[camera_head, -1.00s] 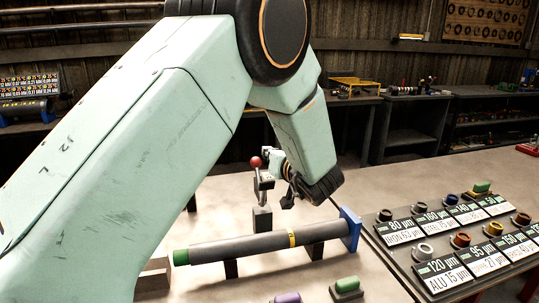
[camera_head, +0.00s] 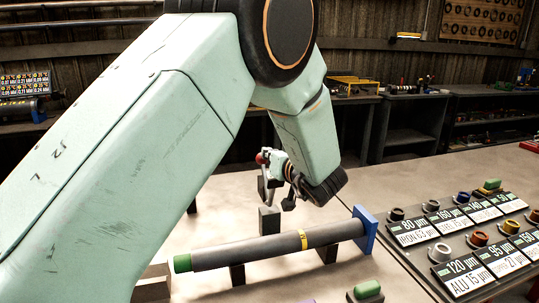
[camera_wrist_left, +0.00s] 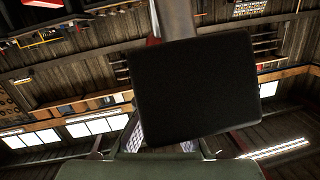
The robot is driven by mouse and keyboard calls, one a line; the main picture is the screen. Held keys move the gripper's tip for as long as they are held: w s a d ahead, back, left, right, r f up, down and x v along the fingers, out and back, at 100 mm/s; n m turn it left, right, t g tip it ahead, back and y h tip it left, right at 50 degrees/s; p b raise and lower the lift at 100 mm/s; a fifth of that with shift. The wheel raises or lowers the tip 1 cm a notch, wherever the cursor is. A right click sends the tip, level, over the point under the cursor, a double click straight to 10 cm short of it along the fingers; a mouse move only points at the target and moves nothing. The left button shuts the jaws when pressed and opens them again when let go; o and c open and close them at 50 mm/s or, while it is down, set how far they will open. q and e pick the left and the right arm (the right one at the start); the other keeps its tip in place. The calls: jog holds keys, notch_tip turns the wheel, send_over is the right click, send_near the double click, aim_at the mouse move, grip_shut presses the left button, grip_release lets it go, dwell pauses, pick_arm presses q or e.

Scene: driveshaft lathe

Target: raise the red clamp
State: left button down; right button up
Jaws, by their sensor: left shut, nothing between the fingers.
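The red clamp shows as a small red ball knob (camera_head: 260,158) above a grey block (camera_head: 269,220), behind the shaft. My left gripper (camera_head: 277,196) is right at the knob, on its right side, and partly covers the lever. It is shut, with nothing between its fingers. Whether it touches the lever I cannot tell. In the left wrist view a large dark square pad (camera_wrist_left: 193,86) fills the middle and hides what lies behind it. My right gripper is not in view.
A dark shaft (camera_head: 265,248) with a green left end and a yellow band lies on supports in front, against a blue plate (camera_head: 365,228). A panel of labelled samples (camera_head: 455,240) lies at right. A green-topped block (camera_head: 367,291) stands in front.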

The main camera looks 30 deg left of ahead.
pick_arm(q)
jog(key=shift+s, duration=0.15)
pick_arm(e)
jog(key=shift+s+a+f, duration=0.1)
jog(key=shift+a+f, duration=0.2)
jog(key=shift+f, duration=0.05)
pick_arm(q)
jog(key=shift+f, duration=0.1)
jog(key=w+a+f+p, duration=0.1)
jog(key=p, duration=0.2)
jog(key=shift+g+h, duration=0.4)
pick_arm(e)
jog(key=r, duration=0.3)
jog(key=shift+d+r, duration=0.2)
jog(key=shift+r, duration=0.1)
pick_arm(q)
jog(key=shift+s+a, duration=0.1)
